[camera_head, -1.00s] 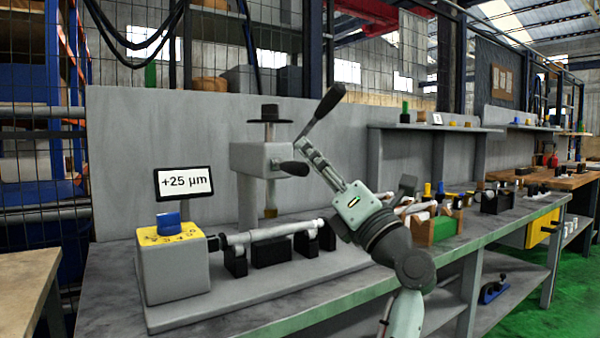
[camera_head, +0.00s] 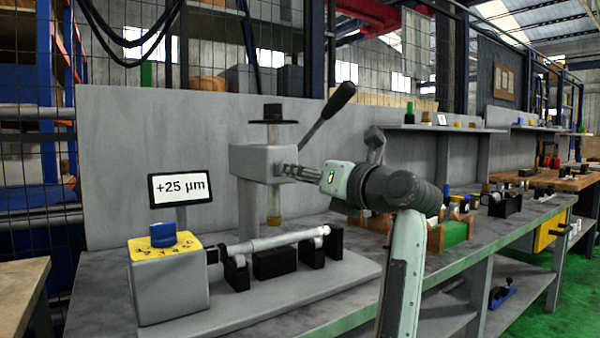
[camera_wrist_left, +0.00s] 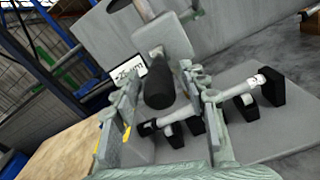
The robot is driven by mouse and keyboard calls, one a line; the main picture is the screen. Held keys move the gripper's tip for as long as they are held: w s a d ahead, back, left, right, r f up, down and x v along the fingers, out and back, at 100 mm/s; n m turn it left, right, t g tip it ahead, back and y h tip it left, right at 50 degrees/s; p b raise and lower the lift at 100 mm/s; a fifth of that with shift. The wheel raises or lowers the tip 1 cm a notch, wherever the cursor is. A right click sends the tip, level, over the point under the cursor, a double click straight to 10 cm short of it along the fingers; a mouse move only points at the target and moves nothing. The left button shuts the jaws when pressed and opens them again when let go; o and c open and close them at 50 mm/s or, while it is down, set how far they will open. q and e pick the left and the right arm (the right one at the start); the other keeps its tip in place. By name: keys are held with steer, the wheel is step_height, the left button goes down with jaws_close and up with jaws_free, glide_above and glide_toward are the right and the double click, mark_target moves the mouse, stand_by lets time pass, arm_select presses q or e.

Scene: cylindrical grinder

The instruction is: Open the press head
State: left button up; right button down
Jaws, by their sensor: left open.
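The press head (camera_head: 262,162) is a grey block on a column, with a dark round cap on top and a brass tip below. A long lever with a black grip (camera_head: 341,99) rises from it to the upper right. In the left wrist view, that black handle (camera_wrist_left: 159,88) lies between the two open fingers (camera_wrist_left: 165,80); I see no clear contact. The press head (camera_wrist_left: 165,37) is just beyond it. My right gripper is not in view.
Below the press, a metal shaft (camera_head: 270,242) rests on black supports on a grey base. A yellow-topped box with a blue knob (camera_head: 165,240) and a "+25 µm" display (camera_head: 180,188) stand at left. A green-and-wood holder (camera_head: 452,232) is to the right on the bench.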

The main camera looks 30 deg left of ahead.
arm_select(q)
steer(key=shift+w+a, duration=0.25)
steer(key=shift+a, duration=0.3)
jaws_close()
